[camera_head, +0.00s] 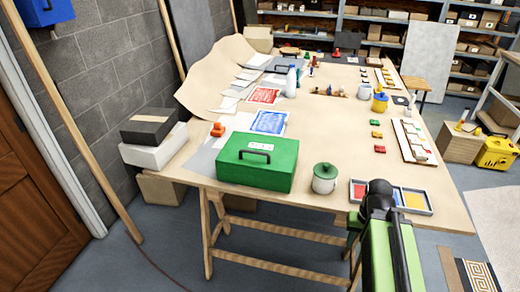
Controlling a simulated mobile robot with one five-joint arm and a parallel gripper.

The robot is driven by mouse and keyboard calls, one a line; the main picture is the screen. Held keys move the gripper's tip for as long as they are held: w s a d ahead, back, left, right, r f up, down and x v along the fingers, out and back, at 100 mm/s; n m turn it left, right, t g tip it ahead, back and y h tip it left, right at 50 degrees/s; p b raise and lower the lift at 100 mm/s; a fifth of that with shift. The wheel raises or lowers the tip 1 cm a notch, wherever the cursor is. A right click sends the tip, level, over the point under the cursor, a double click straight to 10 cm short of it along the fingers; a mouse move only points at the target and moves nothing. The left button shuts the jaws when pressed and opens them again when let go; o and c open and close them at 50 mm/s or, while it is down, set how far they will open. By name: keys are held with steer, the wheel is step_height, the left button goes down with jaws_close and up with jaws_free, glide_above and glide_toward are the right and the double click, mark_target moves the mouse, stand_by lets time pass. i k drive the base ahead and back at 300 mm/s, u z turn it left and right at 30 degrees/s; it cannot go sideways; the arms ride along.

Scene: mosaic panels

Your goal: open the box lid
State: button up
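A green box (257,172) with a closed lid (260,147) stands on the near left part of the wooden table. The lid has a dark handle on its front left part and a small white label on top. My arm, green and black, rises at the lower right, at the table's near edge. My gripper (378,190) seems to be at its dark upper end, to the right of the box and apart from it. Its fingers cannot be made out, so I cannot tell whether it is open or holds anything.
A lidded grey-green jar (325,181) stands just right of the box. A tray of coloured compartments (413,202) lies beside my arm. Red and blue printed sheets (268,122) lie behind the box. Black and white boxes (154,152) stand left of the table (455,205).

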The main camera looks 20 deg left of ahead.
mark_target(260, 145)
steer(key=u, duration=0.2)
steer(key=k, duration=1.05)
steer(key=u, duration=0.85)
steer(key=i, duration=1.4)
steer(key=z, duration=0.4)
steer(key=k, duration=0.8)
steer(key=z, duration=0.15)
steer(key=i, duration=0.95)
steer(key=u, duration=0.1)
